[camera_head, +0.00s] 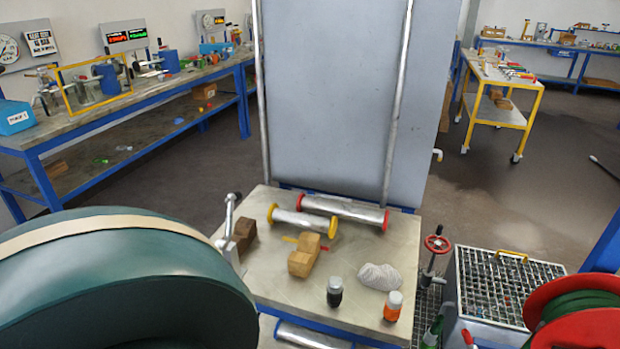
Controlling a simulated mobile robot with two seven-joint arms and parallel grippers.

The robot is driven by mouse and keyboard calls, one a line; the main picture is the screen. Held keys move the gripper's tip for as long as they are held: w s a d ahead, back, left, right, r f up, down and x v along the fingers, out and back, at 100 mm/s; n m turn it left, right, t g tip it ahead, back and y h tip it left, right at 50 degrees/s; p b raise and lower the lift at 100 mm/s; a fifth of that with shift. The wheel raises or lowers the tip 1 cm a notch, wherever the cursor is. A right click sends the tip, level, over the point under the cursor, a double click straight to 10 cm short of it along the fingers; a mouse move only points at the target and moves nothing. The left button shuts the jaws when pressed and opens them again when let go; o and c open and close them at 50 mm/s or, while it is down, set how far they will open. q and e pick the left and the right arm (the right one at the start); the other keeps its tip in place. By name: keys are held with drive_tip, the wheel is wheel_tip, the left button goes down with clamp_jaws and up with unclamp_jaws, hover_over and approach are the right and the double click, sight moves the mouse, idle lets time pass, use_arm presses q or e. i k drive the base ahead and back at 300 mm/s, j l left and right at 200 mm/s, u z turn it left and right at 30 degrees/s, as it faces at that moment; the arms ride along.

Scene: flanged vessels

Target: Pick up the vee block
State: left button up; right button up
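On the pale workbench (350,290) in the middle, a tan, wood-coloured block (303,256) with a stepped or notched top sits left of centre. A darker brown block (243,234) sits near the bench's left edge, partly hidden behind a metal lever fitting (230,225). I cannot tell for sure which of the two is the vee block. Neither of my grippers shows in the head view.
Behind the blocks lie a yellow-ended roller (300,222) and a red-ended roller (345,211). In front are a dark bottle (334,292), an orange bottle (393,306) and a pale rag (380,276). A large green drum (110,285) fills the left; a red reel (578,310) stands right.

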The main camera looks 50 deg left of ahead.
sight(300, 262)
drive_tip(key=u, duration=1.4)
